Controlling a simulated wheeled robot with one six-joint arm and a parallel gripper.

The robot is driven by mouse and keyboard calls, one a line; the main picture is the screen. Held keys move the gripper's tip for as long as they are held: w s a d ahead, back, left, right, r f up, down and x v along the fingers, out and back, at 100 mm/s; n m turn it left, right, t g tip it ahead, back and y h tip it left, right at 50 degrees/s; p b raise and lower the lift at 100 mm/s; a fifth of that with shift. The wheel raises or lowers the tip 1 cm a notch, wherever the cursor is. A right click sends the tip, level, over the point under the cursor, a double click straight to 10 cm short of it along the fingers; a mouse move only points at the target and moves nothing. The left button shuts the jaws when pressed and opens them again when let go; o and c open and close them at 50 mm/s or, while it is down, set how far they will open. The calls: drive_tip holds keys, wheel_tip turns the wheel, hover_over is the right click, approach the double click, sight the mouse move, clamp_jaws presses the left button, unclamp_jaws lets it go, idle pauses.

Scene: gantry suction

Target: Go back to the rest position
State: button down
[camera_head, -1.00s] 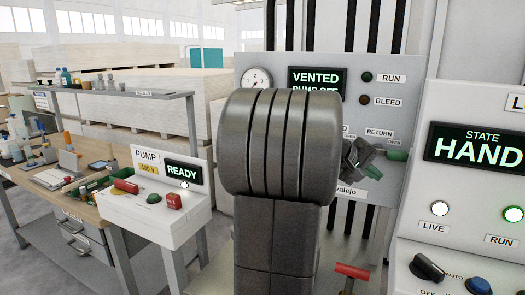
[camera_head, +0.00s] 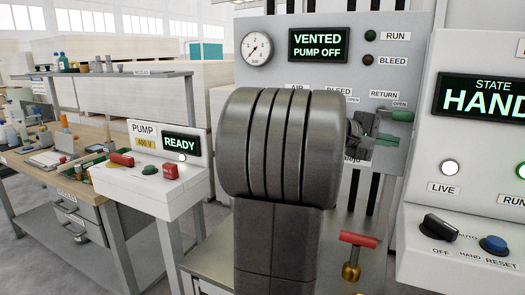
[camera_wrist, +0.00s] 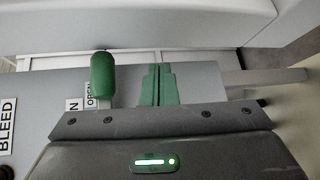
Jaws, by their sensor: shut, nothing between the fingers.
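My gripper (camera_head: 388,139) is partly hidden behind my own large grey arm joint in the head view. Its green fingertips point right, at the panel's RETURN area. In the wrist view its two green fingers (camera_wrist: 159,86) are together, with nothing between them. A green valve handle (camera_head: 403,116) stands just above the fingertips in the head view, by an OPEN label. The handle also shows in the wrist view (camera_wrist: 103,75), left of the fingers with a visible gap.
The grey panel (camera_head: 283,75) reads VENTED, PUMP OFF. The HAND control box (camera_head: 420,185) stands close on the right. A red-handled valve (camera_head: 357,240) is low in front. The white pump box (camera_head: 150,185) and a cluttered workbench (camera_head: 95,135) are on the left.

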drive_tip(key=s+a+f+n+h+b, duration=0.1)
drive_tip(key=s+a+f+h+b, duration=0.1)
drive_tip(key=a+b, duration=0.3)
drive_tip(key=s+a+f+n+h+b, duration=0.1)
drive_tip(key=a+h+b, duration=0.1)
drive_tip(key=a+b, duration=0.25)
drive_tip(key=r+x, duration=0.1)
drive_tip(key=x, duration=0.8)
idle(0.5)
drive_tip(key=shift+s+a+f, duration=0.1)
drive_tip(key=shift+a+f, duration=0.05)
